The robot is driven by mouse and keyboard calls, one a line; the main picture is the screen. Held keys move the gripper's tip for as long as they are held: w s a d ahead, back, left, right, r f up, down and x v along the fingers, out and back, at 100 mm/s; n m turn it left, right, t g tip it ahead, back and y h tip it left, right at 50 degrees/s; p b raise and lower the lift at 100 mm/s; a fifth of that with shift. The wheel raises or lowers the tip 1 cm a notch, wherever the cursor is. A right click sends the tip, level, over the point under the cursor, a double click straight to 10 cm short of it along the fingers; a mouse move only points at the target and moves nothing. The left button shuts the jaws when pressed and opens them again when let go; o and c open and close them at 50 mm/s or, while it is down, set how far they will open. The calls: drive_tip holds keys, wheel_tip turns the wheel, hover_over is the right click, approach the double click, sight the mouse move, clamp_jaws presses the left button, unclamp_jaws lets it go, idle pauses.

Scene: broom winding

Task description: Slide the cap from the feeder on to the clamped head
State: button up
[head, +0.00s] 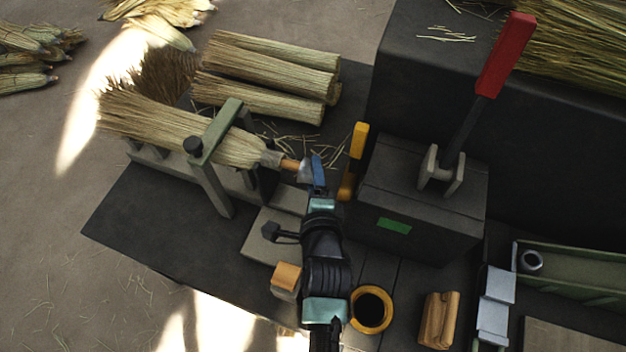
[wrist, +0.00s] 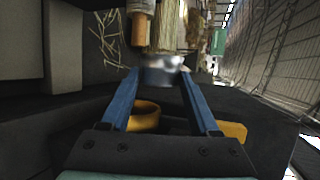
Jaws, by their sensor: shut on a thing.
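A broom head of straw (head: 165,132) lies in a grey-green clamp (head: 212,165), its narrow neck and orange wooden stub (head: 290,165) pointing right. My gripper (head: 313,168) is just right of the stub, its blue fingers shut on a short grey metal cap (head: 303,171). In the wrist view the cap (wrist: 162,72) sits between the fingertips (wrist: 162,80), with the stub (wrist: 140,28) and straw beyond it. I cannot tell whether the cap touches the stub. The green feeder trough (head: 580,270) at the right holds another metal ring (head: 531,261).
A dark box (head: 420,200) with a red-handled lever (head: 505,55) stands right of my gripper. A yellow-orange post (head: 357,145) rises close by. A yellow ring (head: 370,328) and a wooden block (head: 438,320) lie nearer. Straw bundles (head: 270,75) lie behind the clamp.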

sight(284, 167)
drive_tip(key=shift+w+d+f+b, duration=0.15)
drive_tip(key=shift+w+f+b, duration=0.4)
drive_tip(key=shift+f+b, duration=0.45)
drive_tip(key=shift+w+d+f+b, duration=0.15)
drive_tip(key=shift+w+f+b, duration=0.5)
drive_tip(key=shift+b, duration=0.6)
drive_tip(key=shift+w+a+f+p, duration=0.15)
drive_tip(key=shift+w+a+f, duration=0.25)
drive_tip(key=shift+a, duration=0.55)
drive_tip(key=shift+w+a+f+p, duration=0.1)
drive_tip(key=shift+w+a+f, duration=0.1)
drive_tip(key=shift+w+a, duration=0.5)
drive_tip(key=shift+w+a+f+p, duration=0.15)
drive_tip(key=shift+w+a+f, duration=0.15)
drive_tip(key=shift+a, duration=0.85)
drive_tip(key=shift+w+a+b, duration=0.25)
drive_tip(key=shift+a+b, duration=0.15)
drive_tip(key=shift+a, duration=0.55)
drive_tip(key=o, duration=1.4)
